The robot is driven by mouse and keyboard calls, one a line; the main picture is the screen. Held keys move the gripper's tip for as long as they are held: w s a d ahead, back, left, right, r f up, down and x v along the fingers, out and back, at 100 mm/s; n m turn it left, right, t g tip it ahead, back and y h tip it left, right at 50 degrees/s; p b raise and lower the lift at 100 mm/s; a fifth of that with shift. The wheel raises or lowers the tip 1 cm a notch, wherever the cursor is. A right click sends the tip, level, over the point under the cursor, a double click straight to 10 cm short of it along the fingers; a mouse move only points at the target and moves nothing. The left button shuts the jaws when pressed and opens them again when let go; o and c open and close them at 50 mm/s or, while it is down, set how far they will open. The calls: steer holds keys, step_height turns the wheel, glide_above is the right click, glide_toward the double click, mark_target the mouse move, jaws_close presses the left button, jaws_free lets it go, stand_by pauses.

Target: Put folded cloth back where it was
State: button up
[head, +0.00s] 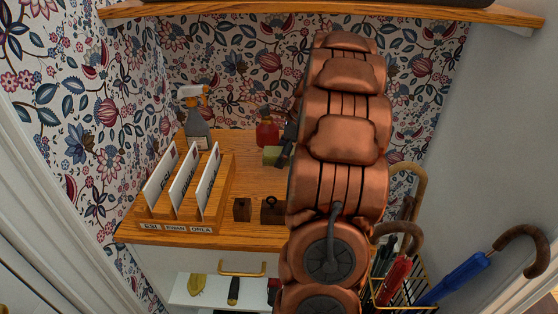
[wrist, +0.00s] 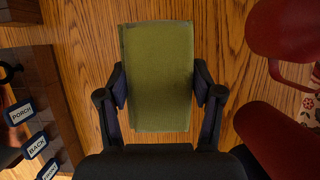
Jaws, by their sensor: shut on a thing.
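The folded cloth is a green, flat rectangular bundle (wrist: 158,70). In the wrist view it lies between the two dark fingers of my gripper (wrist: 159,88), which is shut on its sides. In the head view a small part of the cloth (head: 271,156) shows left of my copper arm, over the wooden top (head: 245,172). My gripper (head: 285,150) is mostly hidden by the arm there. I cannot tell whether the cloth touches the wood.
A red bottle (head: 267,132) stands just behind the cloth. A letter rack (head: 222,190) and spray bottle (head: 197,122) are at left. Small dark blocks (head: 242,209) sit at the front. Labels reading PORCH and BACK (wrist: 36,146) show beside the gripper. Umbrellas (head: 455,280) stand at right.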

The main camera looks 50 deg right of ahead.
steer(key=shift+w, duration=0.65)
steer(key=shift+w+f, duration=0.2)
steer(key=shift+f, duration=1.6)
steer(key=shift+f+p, duration=0.1)
steer(key=shift+p, duration=0.2)
steer(key=o, duration=1)
steer(key=v, duration=0.7)
steer(key=shift+s+r+b, duration=0.15)
steer(key=shift+r+b, duration=0.15)
